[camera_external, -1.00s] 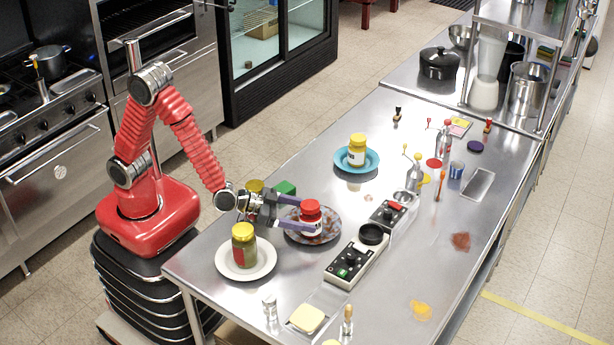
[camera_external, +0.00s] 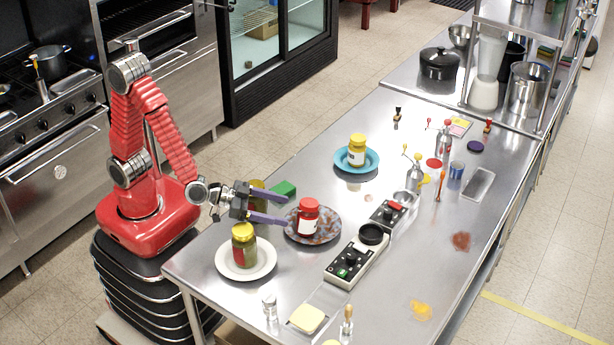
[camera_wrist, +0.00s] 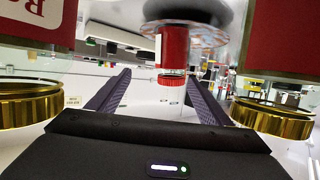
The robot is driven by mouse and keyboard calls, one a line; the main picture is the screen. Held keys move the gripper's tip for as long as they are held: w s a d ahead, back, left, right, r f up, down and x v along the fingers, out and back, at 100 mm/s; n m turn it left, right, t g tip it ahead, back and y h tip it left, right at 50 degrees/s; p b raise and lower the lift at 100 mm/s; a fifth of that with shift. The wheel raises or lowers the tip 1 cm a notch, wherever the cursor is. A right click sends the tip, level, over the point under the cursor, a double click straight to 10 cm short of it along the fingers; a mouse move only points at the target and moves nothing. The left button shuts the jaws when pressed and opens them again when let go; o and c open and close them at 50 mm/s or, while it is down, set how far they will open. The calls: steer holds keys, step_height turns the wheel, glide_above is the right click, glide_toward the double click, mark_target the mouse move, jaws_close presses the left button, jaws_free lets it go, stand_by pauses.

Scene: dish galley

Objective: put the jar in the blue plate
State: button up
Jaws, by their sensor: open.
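A red-lidded jar (camera_external: 308,218) with a white label stands upright on a mottled brown-grey plate (camera_external: 325,238). My gripper (camera_external: 284,210) is open and empty just left of that jar, fingers pointing at it. In the wrist view the red-lidded jar (camera_wrist: 174,50) appears inverted, ahead of my open fingers (camera_wrist: 158,80), with a clear gap. The blue plate (camera_external: 369,168) lies farther back with a yellow-lidded jar (camera_external: 357,150) on it. A gold-lidded jar (camera_external: 243,247) stands on a white plate (camera_external: 262,270). Another gold-lidded jar (camera_external: 257,190) is partly hidden behind my gripper.
A green block (camera_external: 284,188) lies behind my gripper. A black-and-white device (camera_external: 352,262) and another device (camera_external: 392,212) stand right of the mottled plate. Bottles (camera_external: 414,178) and a blue can (camera_external: 456,170) stand farther right.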

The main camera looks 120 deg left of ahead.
steer(key=shift+d+r, duration=0.1)
stand_by(0.5)
steer(key=s+d+r+m+h, duration=0.2)
steer(key=s+d+r+h, duration=0.15)
steer(key=d, duration=0.35)
steer(key=s+d+r+m+h, duration=0.25)
steer(key=d+r+h, duration=0.2)
steer(key=d, duration=0.25)
steer(key=s+r+m+g, duration=0.1)
steer(key=s+g, duration=0.4)
steer(key=s, duration=1.4)
steer(key=shift+m+g, duration=0.4)
steer(key=shift+m, duration=0.45)
